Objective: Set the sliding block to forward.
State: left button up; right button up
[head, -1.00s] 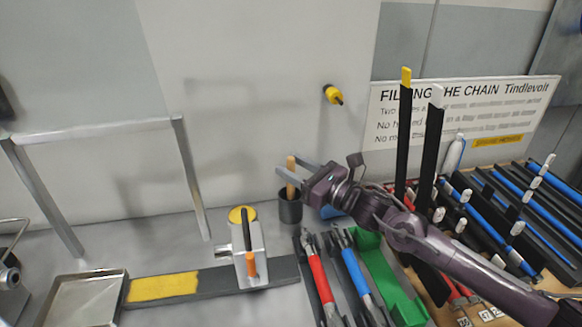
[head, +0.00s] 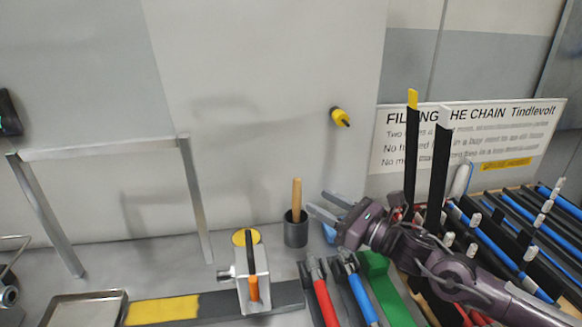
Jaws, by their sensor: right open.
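The sliding block (head: 256,283) is a pale metal block with a yellow round top, a dark upright bar and an orange peg. It sits on a dark rail (head: 285,296), toward its right part. A yellow patch (head: 165,309) covers the rail left of the block. My right gripper (head: 332,207) is open and empty, to the right of and above the block, well apart from it. Its fingers point left, near a dark cup. My left gripper is not in view.
The dark cup (head: 296,232) holds a wooden handle (head: 297,195). Red-handled (head: 325,303) and blue-handled (head: 362,299) tools and a green holder (head: 388,290) lie right of the rail. A metal frame (head: 100,151) and tray (head: 85,309) are at left. A sign (head: 470,132) stands behind.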

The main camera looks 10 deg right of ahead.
aim_at(250, 259)
jog(key=k, duration=1.5)
